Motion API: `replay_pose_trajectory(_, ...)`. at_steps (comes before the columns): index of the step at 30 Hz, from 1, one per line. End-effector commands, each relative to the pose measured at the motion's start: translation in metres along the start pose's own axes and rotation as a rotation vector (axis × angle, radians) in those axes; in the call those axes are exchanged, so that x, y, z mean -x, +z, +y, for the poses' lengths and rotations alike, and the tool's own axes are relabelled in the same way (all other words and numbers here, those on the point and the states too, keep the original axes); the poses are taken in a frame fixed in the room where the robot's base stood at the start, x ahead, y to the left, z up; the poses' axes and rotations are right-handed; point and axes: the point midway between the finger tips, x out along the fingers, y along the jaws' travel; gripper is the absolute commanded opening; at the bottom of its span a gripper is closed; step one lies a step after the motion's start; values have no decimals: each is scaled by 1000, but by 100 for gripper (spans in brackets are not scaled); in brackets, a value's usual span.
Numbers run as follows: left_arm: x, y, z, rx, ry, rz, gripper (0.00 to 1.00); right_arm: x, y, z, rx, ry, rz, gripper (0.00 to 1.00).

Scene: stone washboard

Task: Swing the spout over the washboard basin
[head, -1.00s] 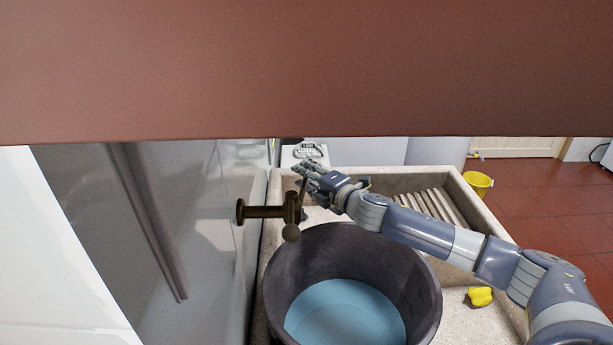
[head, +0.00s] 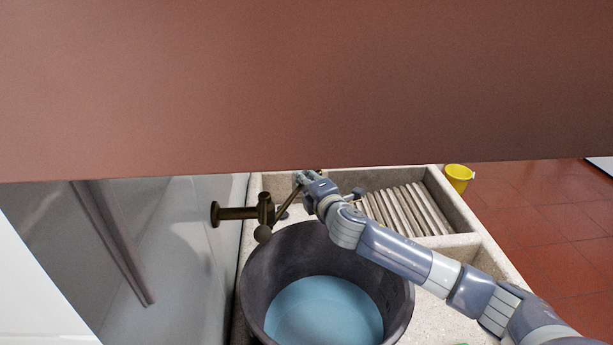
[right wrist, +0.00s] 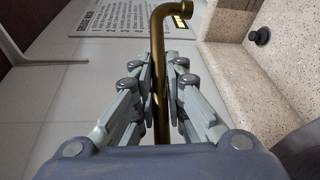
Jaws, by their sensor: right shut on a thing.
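The brass tap (head: 238,213) comes out of the left wall. Its thin spout (head: 287,204) slants up and right from the tap body, short of the ribbed washboard (head: 412,207). My right gripper (head: 303,179) is shut on the spout near its outer part. In the right wrist view the spout (right wrist: 159,45) runs up between the two fingers and hooks right at its tip. The washboard basin (head: 443,241) is the far stone compartment, to the right of the gripper. My left gripper is out of view.
A large dark tub (head: 262,290) with blue water (head: 325,312) stands in front of the tap, below my right forearm. A yellow bucket (head: 459,177) stands beyond the sink. A round dark fitting (right wrist: 259,36) shows in the stone basin. A brown surface covers the top of the head view.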

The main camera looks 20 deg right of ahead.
Motion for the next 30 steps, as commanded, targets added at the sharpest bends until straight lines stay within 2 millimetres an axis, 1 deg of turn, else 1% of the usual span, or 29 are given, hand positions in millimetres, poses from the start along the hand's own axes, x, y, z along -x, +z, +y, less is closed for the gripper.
replay_pose_trajectory(9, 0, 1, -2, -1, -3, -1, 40, 1, 1, -1, -2, -2, -8, 0)
replay_pose_trajectory(10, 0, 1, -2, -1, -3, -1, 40, 1, 1, -1, -2, -2, -7, 14)
replay_pose_trajectory(11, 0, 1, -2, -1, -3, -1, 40, 1, 1, -1, -2, -2, -7, 21)
replay_pose_trajectory(12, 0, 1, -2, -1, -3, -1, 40, 1, 1, -1, -2, -2, -7, 30)
replay_pose_trajectory(13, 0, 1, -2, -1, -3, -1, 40, 1, 1, -1, -2, -1, -7, 32)
replay_pose_trajectory(20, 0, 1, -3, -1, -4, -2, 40, 1, 1, 0, -2, 0, -7, 32)
replay_pose_trajectory(24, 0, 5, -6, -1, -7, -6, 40, 3, 1, 0, -1, 0, -7, 32)
replay_pose_trajectory(26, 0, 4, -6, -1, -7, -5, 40, 6, 1, 0, -1, 0, -6, 32)
replay_pose_trajectory(30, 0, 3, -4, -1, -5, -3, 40, 21, 1, -1, -1, -1, -6, 32)
